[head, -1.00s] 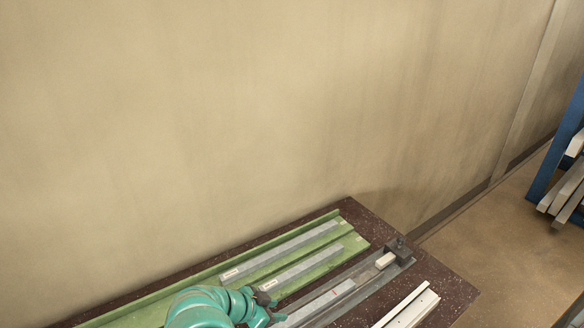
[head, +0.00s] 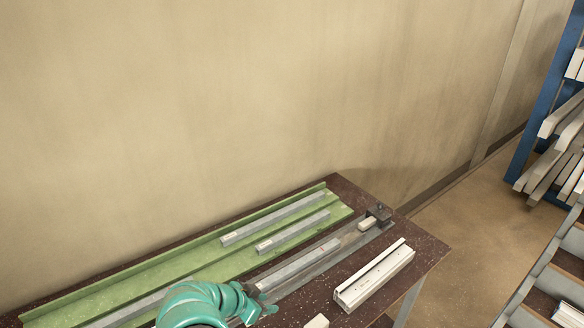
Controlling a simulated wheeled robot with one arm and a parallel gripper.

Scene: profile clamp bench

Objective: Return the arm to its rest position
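My teal arm reaches in at the bottom of the head view. My gripper (head: 266,303) is at its right end, beside the near part of the grey clamp rail (head: 330,258). The gripper's fingers are small and partly hidden by the wrist, so I cannot tell whether they are open or shut. I see nothing clearly held in it. The arm's base and lower links are out of view.
A speckled brown bench (head: 425,243) bears a green tray (head: 335,209) with several grey bars. A dark end block (head: 379,212) stands on the rail. A white profile (head: 375,276) lies to the right. A blue rack (head: 541,100) stands beyond clear floor (head: 465,240).

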